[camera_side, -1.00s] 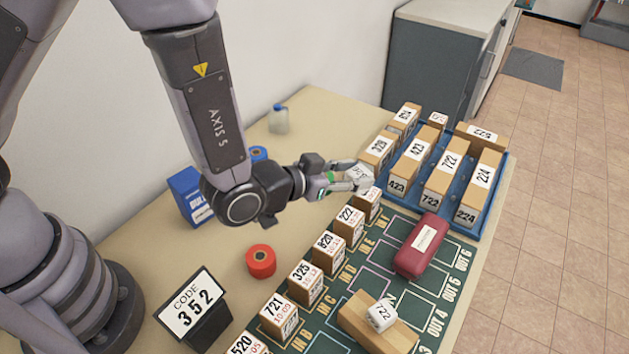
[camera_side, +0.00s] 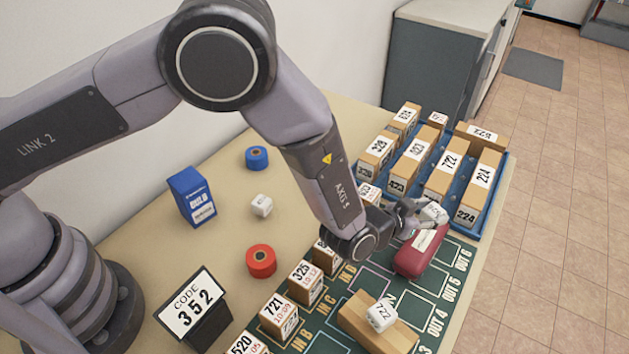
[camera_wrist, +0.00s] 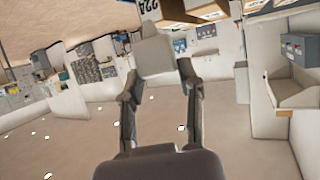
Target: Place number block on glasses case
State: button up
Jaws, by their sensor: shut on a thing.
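My gripper (camera_side: 424,216) is shut on a white number block (camera_side: 435,212), a small cube with dark print I cannot read. In the side view the block is at the far end of the dark red glasses case (camera_side: 411,263), seemingly just above it; I cannot tell whether they touch. The case lies on the green mat with a white label on top, partly hidden by my gripper. The wrist view shows the pale block (camera_wrist: 155,55) between my fingertips (camera_wrist: 158,68).
A blue tray (camera_side: 468,234) of numbered wooden blocks stands beyond the case. Numbered blocks line the mat's left side.

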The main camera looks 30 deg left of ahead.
jog(key=shift+w+d+f, duration=0.1)
jog(key=shift+w+f, duration=0.05)
jog(key=shift+f, duration=1.65)
jog(key=o, duration=0.9)
jog(key=shift+f, duration=0.1)
jog(key=shift+o, duration=0.2)
